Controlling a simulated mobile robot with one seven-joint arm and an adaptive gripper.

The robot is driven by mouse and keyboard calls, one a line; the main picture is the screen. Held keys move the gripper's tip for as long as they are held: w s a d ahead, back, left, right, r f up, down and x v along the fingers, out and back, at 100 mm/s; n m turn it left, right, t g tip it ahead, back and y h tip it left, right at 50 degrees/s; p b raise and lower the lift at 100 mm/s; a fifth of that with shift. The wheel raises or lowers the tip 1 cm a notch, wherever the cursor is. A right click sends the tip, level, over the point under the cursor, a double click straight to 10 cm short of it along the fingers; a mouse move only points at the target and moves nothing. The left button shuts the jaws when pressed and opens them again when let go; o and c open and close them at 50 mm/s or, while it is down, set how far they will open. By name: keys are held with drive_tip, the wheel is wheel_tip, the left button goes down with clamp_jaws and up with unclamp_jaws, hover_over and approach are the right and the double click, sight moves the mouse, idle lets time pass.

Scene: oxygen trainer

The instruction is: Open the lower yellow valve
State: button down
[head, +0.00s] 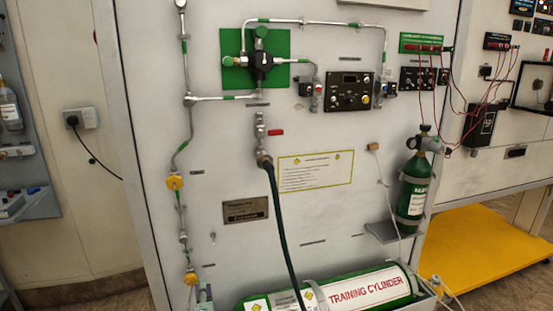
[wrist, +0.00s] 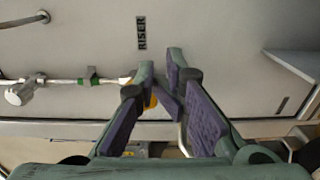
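The lower yellow valve (head: 190,278) sits on the thin vertical pipe at the lower left of the panel in the head view. Another yellow valve (head: 174,182) is higher on the same pipe run. In the wrist view my gripper (wrist: 160,64) is open, with its two purple-padded fingers apart in front of the panel. A small yellow part (wrist: 153,101) shows beside the left finger, at the end of a pipe (wrist: 70,81) with a green band. The left finger hides most of it, and I cannot tell whether they touch.
A green training cylinder (head: 345,293) lies along the panel's bottom. A dark hose (head: 279,220) hangs from a fitting to the right of the valves. A small green cylinder (head: 412,185) stands farther right. In the wrist view, a RISER label (wrist: 141,32) is on bare panel.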

drive_tip(key=shift+r, duration=0.65)
drive_tip(key=shift+s+a, duration=0.1)
drive_tip(key=shift+a, duration=0.35)
drive_tip(key=shift+r+p, duration=0.3)
drive_tip(key=shift+p, duration=0.35)
drive_tip(key=shift+d+r+p, duration=0.15)
drive_tip(key=shift+r+p, duration=0.7)
drive_tip(key=shift+p, duration=0.6)
drive_tip(key=shift+d+r+p, duration=0.15)
drive_tip(key=shift+d+p, duration=0.05)
drive_tip(key=shift+p, duration=0.1)
drive_tip(key=p+v, duration=0.2)
drive_tip(key=v, duration=0.3)
drive_tip(key=shift+s+d, duration=0.3)
drive_tip(key=shift+s, duration=0.05)
